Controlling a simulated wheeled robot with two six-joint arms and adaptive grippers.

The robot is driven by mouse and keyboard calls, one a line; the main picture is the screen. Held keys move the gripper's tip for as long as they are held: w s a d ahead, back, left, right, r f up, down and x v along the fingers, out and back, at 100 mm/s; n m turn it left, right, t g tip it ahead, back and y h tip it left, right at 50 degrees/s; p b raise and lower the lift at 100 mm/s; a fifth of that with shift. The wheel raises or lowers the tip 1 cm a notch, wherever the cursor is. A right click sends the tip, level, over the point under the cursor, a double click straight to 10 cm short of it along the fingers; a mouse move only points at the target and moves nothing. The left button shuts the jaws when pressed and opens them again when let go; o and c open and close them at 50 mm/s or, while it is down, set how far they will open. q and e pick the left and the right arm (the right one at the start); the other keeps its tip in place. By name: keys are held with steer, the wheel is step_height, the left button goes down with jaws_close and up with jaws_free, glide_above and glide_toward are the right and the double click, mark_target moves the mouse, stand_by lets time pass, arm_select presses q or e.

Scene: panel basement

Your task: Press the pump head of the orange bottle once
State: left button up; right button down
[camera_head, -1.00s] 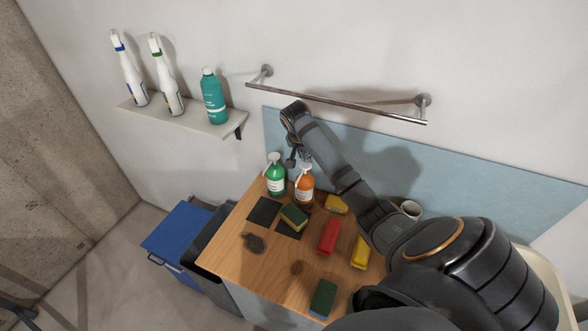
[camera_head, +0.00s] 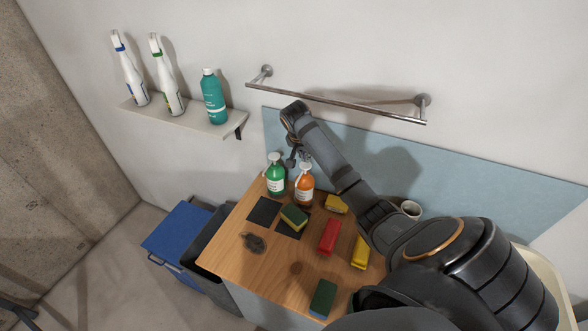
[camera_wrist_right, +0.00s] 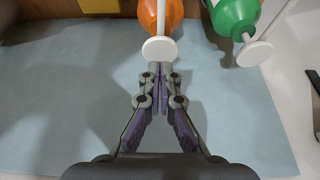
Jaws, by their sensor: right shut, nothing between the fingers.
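The orange bottle (camera_head: 304,190) stands upright on the wooden counter, beside the green bottle (camera_head: 275,180). Its white pump head (camera_wrist_right: 159,50) shows as a round disc in the right wrist view, with the orange body (camera_wrist_right: 160,14) behind it. My right gripper (camera_head: 298,163) is just above the bottles in the head view. In the right wrist view its closed fingertips (camera_wrist_right: 160,70) are at the lower edge of the pump disc and hold nothing. I cannot tell whether they touch the disc. My left gripper is not in view.
The green bottle's pump (camera_wrist_right: 254,53) is close on the right in the wrist view. A metal rail (camera_head: 340,102) runs along the wall above.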

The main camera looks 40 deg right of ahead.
mark_target(306, 164)
steer(key=shift+f, duration=0.1)
steer(key=shift+f+b, duration=0.35)
steer(key=shift+f, duration=1.1)
steer(key=shift+r+p, duration=0.8)
steer(key=shift+r, duration=0.65)
steer(key=shift+r, duration=0.15)
step_height(306, 164, up, 6)
steer(key=shift+f, duration=0.1)
